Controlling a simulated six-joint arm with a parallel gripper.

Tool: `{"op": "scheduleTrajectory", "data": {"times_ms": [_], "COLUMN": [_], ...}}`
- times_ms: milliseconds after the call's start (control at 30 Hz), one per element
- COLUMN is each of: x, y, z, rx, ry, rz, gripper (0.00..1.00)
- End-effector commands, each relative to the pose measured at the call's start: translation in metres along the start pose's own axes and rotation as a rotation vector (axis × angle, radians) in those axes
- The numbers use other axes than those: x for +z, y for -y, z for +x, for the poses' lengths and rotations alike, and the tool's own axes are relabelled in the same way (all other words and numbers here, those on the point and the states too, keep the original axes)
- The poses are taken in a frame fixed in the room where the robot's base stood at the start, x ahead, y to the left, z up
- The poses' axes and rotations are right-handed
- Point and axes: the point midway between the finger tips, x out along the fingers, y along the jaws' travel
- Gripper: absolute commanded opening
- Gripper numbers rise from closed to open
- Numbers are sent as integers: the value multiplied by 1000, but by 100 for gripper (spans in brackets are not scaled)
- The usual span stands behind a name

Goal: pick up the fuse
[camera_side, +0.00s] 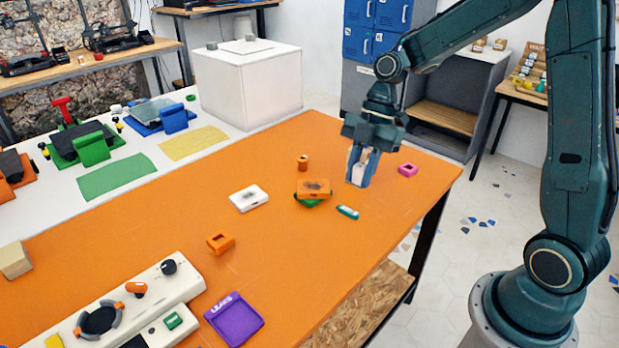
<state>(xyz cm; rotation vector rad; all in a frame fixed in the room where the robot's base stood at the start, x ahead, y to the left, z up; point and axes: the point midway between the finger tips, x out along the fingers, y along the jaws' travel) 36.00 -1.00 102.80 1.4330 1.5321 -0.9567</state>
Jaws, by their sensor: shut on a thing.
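My gripper (361,170) points down above the right part of the orange table (290,240). It is shut on a small whitish piece (358,174), mostly hidden between the blue-grey fingers. A small teal cylinder (347,212) with pale ends lies on the table, below and slightly left of the gripper, apart from it. The cylinder looks like a fuse, but I cannot tell for sure which of the two pieces is the fuse.
An orange block (314,187) rests on a green piece (307,203), left of my gripper. A pink block (408,170) is to the right. A white block (249,198), brown cylinder (303,162), orange block (220,243) and purple tray (234,319) stand on the table.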

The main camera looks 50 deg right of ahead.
Motion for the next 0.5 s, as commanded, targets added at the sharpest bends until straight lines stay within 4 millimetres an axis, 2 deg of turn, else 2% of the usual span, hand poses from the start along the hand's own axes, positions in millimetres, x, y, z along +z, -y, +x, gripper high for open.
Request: {"op": "scheduleTrajectory", "data": {"times_ms": [167, 500], "x": [-3, -4], "y": [0, 0], "z": [-8, -9], "rx": [-1, -1], "ry": [0, 0], "rz": [0, 0], "gripper": [1, 1]}}
